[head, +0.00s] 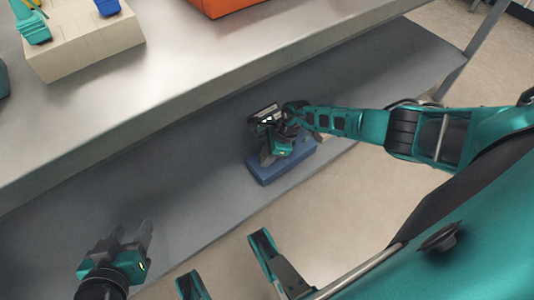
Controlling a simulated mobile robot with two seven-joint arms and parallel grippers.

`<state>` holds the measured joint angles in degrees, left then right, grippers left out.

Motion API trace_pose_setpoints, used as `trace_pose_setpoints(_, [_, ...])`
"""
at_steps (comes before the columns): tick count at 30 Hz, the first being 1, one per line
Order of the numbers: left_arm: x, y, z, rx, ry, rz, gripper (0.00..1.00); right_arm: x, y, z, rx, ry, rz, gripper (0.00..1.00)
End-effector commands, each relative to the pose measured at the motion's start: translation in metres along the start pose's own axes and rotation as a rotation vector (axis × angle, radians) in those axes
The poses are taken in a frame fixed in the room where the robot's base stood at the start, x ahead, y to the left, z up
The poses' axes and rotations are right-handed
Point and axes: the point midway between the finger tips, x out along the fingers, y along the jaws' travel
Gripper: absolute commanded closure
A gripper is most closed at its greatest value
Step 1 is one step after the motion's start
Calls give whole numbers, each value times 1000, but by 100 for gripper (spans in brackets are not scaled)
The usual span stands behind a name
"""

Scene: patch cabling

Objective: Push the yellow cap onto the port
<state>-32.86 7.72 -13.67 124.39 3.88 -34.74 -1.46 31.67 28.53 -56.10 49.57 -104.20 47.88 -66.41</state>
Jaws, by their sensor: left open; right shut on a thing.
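My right gripper (266,160) points down at a blue block (286,168) on the lower grey shelf. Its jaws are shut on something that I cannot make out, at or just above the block. My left gripper (132,229) is open and empty over the front left part of the same shelf. I cannot make out the yellow cap or the port in this view. A beige block (85,55) on the upper table at the top left carries a teal part (34,27) and a blue part (107,6).
The lower shelf (200,165) is mostly clear left of the blue block. The upper table's front edge (190,120) overhangs it. An orange container (232,5) stands at the top edge.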

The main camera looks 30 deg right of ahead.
Motion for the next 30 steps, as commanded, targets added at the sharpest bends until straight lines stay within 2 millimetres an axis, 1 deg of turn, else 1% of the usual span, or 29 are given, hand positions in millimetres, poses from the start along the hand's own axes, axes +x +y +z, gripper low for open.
trace_pose_setpoints(2, [0, 0, 0, 0, 0, 0, 49, 2, 0, 0, 0, 0, 1, 100])
trace_pose_setpoints(8, [-1, 0, -2, 0, 0, 0, 49, -1, 0, 0, -1, 0, 0, 100])
trace_pose_setpoints(30, [-14, 0, -28, 3, 11, -2, 49, -28, 0, 12, -1, 0, 0, 100])
